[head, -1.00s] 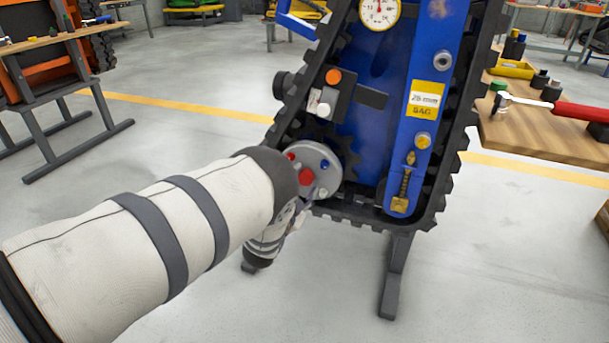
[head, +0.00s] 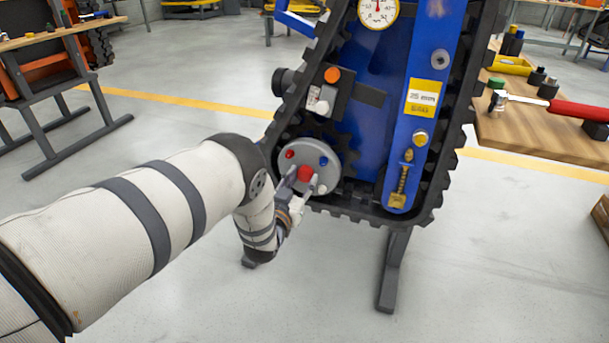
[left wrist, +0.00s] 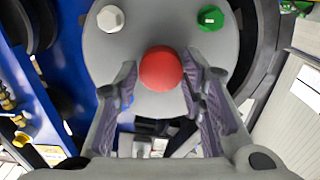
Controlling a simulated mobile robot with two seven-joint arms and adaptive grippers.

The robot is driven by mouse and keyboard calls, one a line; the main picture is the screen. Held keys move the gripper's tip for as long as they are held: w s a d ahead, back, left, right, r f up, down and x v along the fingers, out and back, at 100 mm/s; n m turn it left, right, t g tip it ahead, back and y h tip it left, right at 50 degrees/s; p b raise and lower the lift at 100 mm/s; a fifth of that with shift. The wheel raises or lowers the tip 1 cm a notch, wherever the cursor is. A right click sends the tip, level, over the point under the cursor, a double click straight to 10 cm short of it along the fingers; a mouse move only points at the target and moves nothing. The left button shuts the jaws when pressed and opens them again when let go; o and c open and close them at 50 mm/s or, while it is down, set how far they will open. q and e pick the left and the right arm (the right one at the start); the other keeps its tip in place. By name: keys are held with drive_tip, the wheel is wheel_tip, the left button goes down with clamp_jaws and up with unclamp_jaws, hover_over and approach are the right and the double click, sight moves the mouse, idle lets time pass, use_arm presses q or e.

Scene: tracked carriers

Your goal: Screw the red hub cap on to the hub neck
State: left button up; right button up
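The round red hub cap (head: 305,173) sits at the middle of the grey hub face (head: 330,150), low on the tracked carrier. It also shows in the left wrist view (left wrist: 161,68). My left gripper (head: 304,179) reaches it from below. The hub neck is hidden behind the cap. My right gripper is in neither view.
Red, blue and white knobs (head: 321,188) stand out around the cap; a green one (left wrist: 210,18) shows in the wrist view. The black track (head: 350,214) runs around the hub. A wooden bench (head: 540,130) with a red-handled tool stands right. Floor in front is clear.

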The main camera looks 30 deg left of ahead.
use_arm(q)
drive_tip(key=m, duration=0.6)
drive_tip(key=shift+f+m, duration=0.1)
drive_tip(key=shift+m, duration=0.3)
drive_tip(key=m, duration=0.2)
drive_tip(key=shift+a+m+b, duration=0.1)
drive_tip(key=shift+m+b, duration=0.2)
drive_tip(key=shift+m, duration=0.1)
